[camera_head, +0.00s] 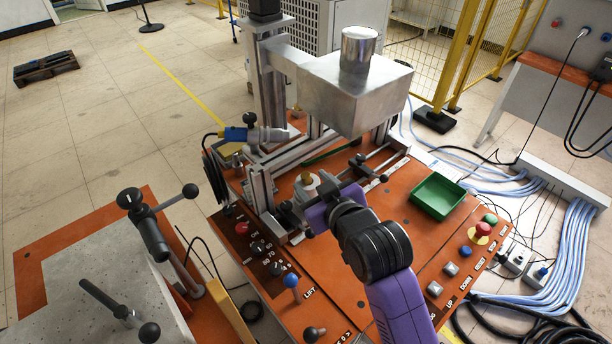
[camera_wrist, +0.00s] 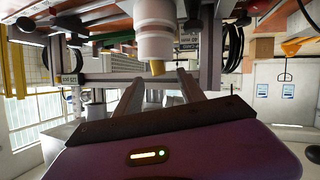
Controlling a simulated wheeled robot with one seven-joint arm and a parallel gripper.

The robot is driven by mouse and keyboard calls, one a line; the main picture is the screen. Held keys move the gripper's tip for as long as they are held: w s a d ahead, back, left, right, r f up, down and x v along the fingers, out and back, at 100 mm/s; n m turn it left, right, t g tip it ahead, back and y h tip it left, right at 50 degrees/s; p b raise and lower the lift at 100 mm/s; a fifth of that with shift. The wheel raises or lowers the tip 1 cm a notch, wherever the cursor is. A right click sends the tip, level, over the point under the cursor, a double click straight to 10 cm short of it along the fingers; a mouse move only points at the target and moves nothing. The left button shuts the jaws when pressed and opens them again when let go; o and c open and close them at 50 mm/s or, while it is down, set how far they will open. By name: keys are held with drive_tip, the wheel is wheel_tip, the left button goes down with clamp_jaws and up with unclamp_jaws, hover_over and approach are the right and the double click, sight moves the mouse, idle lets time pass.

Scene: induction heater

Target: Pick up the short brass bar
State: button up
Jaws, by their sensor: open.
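The short brass bar (camera_head: 307,178) stands out of the top of a white cylindrical holder (camera_head: 306,191) on the orange bench. The wrist view is upside down; there the bar's end (camera_wrist: 157,68) shows below the white holder (camera_wrist: 154,30). My gripper (camera_wrist: 160,88) is open, with one finger to each side of the bar in that view. Whether the fingertips reach around the bar or stop short of it, I cannot tell. In the head view my purple gripper (camera_head: 322,212) is just right of and below the holder, its fingertips mostly hidden.
A metal frame with a large grey box (camera_head: 355,92) stands behind and above the holder. A green tray (camera_head: 438,196) lies to the right on the bench. Levers and knobs, including a blue-knobbed lever (camera_head: 291,281), line the front. A grey-topped table (camera_head: 95,290) stands left.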

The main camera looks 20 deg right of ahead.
sight(306, 175)
drive_tip(key=shift+x, duration=1.7)
drive_tip(key=shift+d+r, duration=0.1)
clamp_jaws()
drive_tip(key=shift+r, duration=0.1)
